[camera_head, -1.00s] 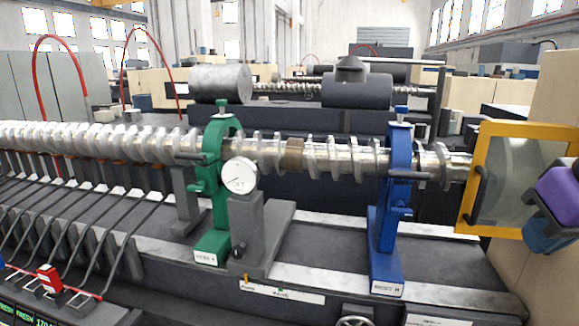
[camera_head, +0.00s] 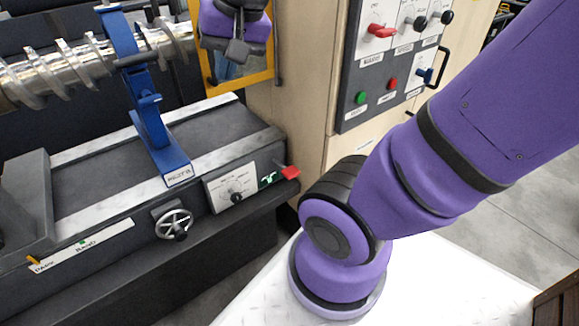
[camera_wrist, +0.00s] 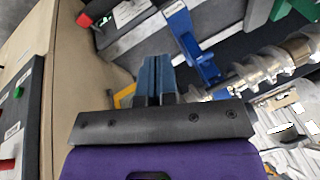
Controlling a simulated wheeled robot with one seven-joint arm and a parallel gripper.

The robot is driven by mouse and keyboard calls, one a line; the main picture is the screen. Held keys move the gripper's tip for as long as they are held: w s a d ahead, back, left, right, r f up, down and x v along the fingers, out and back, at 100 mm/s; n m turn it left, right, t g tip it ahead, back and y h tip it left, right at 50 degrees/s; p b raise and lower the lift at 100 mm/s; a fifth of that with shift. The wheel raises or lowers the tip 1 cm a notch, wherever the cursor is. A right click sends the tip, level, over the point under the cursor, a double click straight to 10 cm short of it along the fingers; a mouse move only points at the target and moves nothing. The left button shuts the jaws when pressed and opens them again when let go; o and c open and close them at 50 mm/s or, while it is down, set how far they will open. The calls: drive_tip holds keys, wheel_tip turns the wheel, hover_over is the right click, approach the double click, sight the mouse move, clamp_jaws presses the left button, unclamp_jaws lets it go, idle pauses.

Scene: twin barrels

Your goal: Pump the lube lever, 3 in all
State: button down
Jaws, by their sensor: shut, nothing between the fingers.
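No label naming the lube lever can be read. A small red lever (camera_head: 290,172) sticks out at the right end of the machine bed, beside a dial plate (camera_head: 232,188). It also shows in the wrist view as a red piece (camera_wrist: 84,20) at upper left. The upright cabinet panel carries a red lever (camera_head: 381,31), black-knobbed levers (camera_head: 420,22) and a blue-ended handle (camera_head: 425,75). My gripper (camera_head: 238,48) is at the top of the head view, in front of the yellow-framed guard, apart from these levers. Its fingers (camera_wrist: 155,68) are together and empty.
The blue steady rest (camera_head: 150,118) holds the screw shaft (camera_head: 70,70) left of my gripper. A handwheel (camera_head: 173,222) is on the bed front. Green (camera_head: 361,97) and red (camera_head: 391,83) buttons sit on the cabinet panel. Open floor shows at right.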

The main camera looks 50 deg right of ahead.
drive_tip(key=w+d+f+m+g+y, duration=0.1)
drive_tip(key=w+d+f+m, duration=0.4)
drive_tip(key=w+f+m, duration=0.3)
drive_tip(key=m+g+h, duration=0.3)
drive_tip(key=m, duration=2.2)
hover_over(291, 171)
wheel_tip(291, 171, down, 26)
drive_tip(key=shift+a, duration=0.1)
wheel_tip(291, 171, down, 14)
drive_tip(key=shift+f, duration=0.1)
